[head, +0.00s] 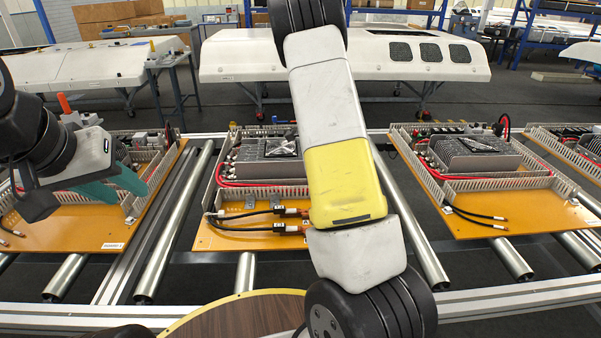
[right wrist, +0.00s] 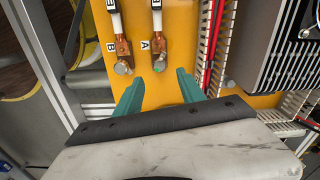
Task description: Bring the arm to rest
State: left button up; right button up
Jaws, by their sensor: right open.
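My right arm (head: 340,170) crosses the middle of the head view; its gripper is hidden there. In the right wrist view my right gripper (right wrist: 160,92) is open, its teal fingers apart with nothing between them. Just beyond the fingertips are two copper cable lugs, one marked B (right wrist: 121,52) and one marked A (right wrist: 158,48), over the orange board (right wrist: 180,20). Each has a bolt head at its end. My left gripper (head: 128,192) shows at the left of the head view, teal fingers over the left board; their gap is unclear.
The middle orange board (head: 225,240) carries a grey heat-sink unit (head: 268,148), slotted ducts and black cables. Similar boards stand left and right (head: 480,220) on a roller conveyor (head: 170,230). A round wooden top (head: 240,318) is in front. White panels (head: 430,60) stand behind.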

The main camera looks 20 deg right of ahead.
jog(key=s+a+r+n+t+y, duration=0.15)
jog(key=s+a+r+n, duration=0.3)
jog(key=r, duration=0.45)
jog(key=s+a+r+n+t+y, duration=0.15)
jog(key=s+a+r+n, duration=0.35)
jog(key=r, duration=0.5)
jog(key=s+a+r+n+t, duration=0.1)
jog(key=s+r+n, duration=0.1)
jog(key=s, duration=0.3)
jog(key=s+a+r+n+t, duration=0.1)
jog(key=s+a+r+n, duration=0.1)
jog(key=s+n, duration=0.2)
jog(key=s+a+r+n+t, duration=0.1)
jog(key=s+r+n, duration=0.2)
jog(key=s, duration=0.5)
jog(key=shift+s+a+n+h, duration=0.25)
jog(key=shift+a+n+h, duration=0.15)
jog(key=shift+n, duration=0.05)
